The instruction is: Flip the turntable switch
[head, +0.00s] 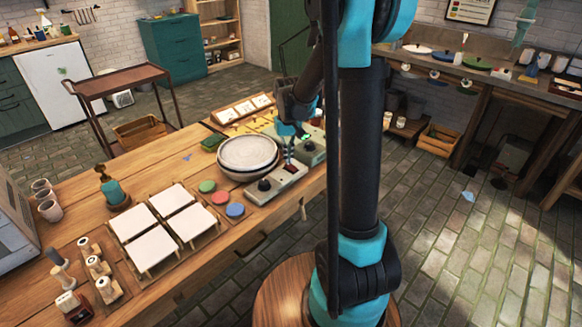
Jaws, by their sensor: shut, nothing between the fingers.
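The turntable (248,172) stands on the wooden workbench with a pale grey round plate (248,152) on it. In front of it is a light control box (277,184) with a dark round knob (264,184). A small red part shows above the box's right end, and I cannot tell whether it is the switch. My gripper (290,157) is shut and empty, pointing down just above that right end, beside the plate. Whether its fingertips touch the box is too small to tell.
A greenish box (311,150) stands close right of my gripper. White square tiles (188,226) on small stands, coloured discs (220,198), a teal bottle (113,191) and several rollers fill the bench's left part. The bench's front edge lies close to the control box.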

